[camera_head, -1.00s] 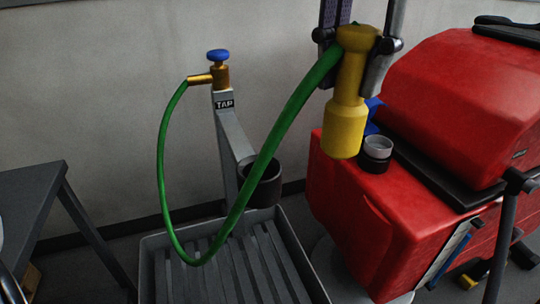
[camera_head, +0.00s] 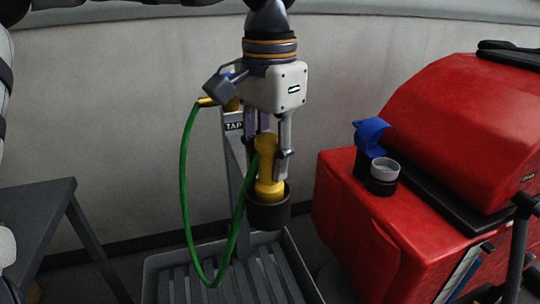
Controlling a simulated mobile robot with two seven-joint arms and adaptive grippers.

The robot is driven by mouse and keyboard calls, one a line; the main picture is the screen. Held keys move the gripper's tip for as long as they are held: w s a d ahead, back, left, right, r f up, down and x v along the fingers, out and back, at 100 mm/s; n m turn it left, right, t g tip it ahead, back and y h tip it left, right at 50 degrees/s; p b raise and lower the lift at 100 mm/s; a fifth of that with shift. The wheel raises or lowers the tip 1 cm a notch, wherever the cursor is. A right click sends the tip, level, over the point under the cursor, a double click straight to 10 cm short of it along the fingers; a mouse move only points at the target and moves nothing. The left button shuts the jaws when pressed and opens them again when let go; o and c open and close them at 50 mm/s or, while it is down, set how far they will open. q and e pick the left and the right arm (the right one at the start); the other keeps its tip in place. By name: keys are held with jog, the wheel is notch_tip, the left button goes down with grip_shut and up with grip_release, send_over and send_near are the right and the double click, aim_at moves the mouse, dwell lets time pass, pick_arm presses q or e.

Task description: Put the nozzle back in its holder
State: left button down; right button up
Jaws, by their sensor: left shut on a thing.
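The yellow nozzle (camera_head: 267,166) is upright, with the green hose (camera_head: 184,170) joined near its top. My left gripper (camera_head: 270,150) comes down from above and is shut on the nozzle's upper part. The black cup-shaped holder (camera_head: 270,214) is on the grey tap stand. The nozzle's lower end is at the holder's mouth and looks to be inside it. The holder's front wall hides the tip, so I cannot tell how deep it sits. My right gripper is not in view.
The stand with the TAP label (camera_head: 234,126) rises behind my gripper, which partly hides the tap. A grey slatted tray (camera_head: 155,265) lies below. The red scrubber (camera_head: 350,225), with an open blue-capped filler (camera_head: 382,170), stands right. A dark table (camera_head: 40,205) stands left.

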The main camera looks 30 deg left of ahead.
pick_arm(q)
jog(key=c, duration=1.2)
grip_release()
jog(key=shift+f, duration=0.1)
notch_tip(320, 180, up, 12)
jog(key=shift+r, duration=0.15)
